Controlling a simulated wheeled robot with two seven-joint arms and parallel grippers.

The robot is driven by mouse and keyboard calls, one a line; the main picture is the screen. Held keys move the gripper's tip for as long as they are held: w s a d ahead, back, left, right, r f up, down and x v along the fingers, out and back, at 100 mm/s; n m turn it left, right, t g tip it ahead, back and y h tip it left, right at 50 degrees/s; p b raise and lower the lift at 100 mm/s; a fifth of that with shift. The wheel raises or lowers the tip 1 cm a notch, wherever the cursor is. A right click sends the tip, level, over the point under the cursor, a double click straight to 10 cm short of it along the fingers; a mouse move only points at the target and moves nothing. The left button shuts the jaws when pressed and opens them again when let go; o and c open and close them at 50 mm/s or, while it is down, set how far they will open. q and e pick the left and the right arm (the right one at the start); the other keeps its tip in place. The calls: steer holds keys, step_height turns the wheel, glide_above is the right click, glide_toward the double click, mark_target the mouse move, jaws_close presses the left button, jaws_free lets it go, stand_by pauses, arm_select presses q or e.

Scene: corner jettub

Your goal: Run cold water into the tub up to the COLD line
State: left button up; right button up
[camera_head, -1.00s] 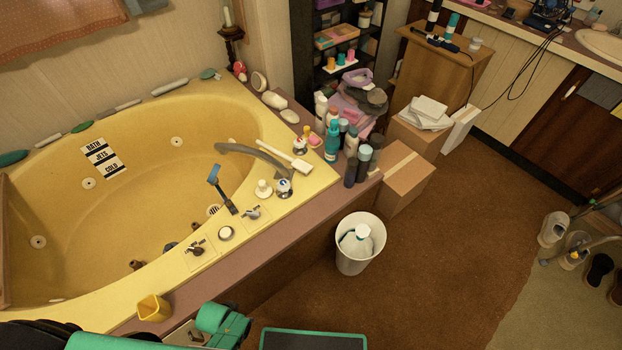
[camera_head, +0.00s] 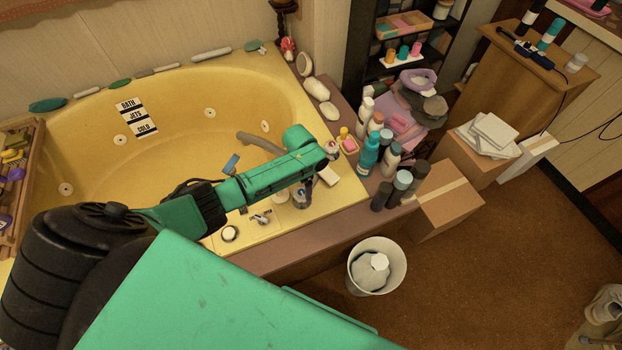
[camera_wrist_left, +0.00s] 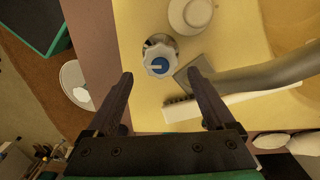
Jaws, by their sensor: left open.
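The yellow corner tub (camera_head: 85,165) shows no visible water. A sign with BATH, JETS and COLD labels (camera_head: 135,117) is on its inner wall. The grey curved spout (camera_head: 258,142) is partly behind my left arm; it also shows in the left wrist view (camera_wrist_left: 262,74). A tap knob with a blue cap (camera_wrist_left: 158,62) stands on the tub deck, just beyond and between my left fingertips in that view. My left gripper (camera_wrist_left: 160,74) is open and empty, pointing down over the deck. In the head view its fingers (camera_head: 308,188) are close to the knob (camera_head: 301,199). My right gripper is out of view.
A white-handled brush (camera_wrist_left: 230,105) lies beside the spout. A white knob (camera_wrist_left: 190,14) stands near the blue-capped one. Several bottles (camera_head: 370,152) crowd the ledge to the right. A white bin (camera_head: 398,258) and cardboard boxes (camera_head: 445,205) stand on the floor.

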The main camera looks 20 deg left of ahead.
mark_target(301, 192)
arm_select(q)
steer(key=shift+w+a, duration=0.25)
steer(key=shift+w, duration=0.1)
steer(key=shift+s+r+m+b, duration=0.1)
steer(key=shift+s+m+b, duration=0.15)
steer(key=shift+m+b, duration=0.25)
steer(key=m+b, duration=0.1)
steer(key=m, duration=0.1)
steer(key=m+b, duration=0.2)
steer(key=shift+s, duration=0.35)
steer(key=m+b, duration=0.3)
steer(key=m, duration=0.1)
steer(key=shift+w, duration=0.15)
steer(key=shift+m+b, duration=0.4)
steer(key=shift+m, duration=0.1)
steer(key=shift+d+f+b, duration=0.1)
steer(key=shift+f+b, duration=1.5)
steer(key=shift+f, duration=1.6)
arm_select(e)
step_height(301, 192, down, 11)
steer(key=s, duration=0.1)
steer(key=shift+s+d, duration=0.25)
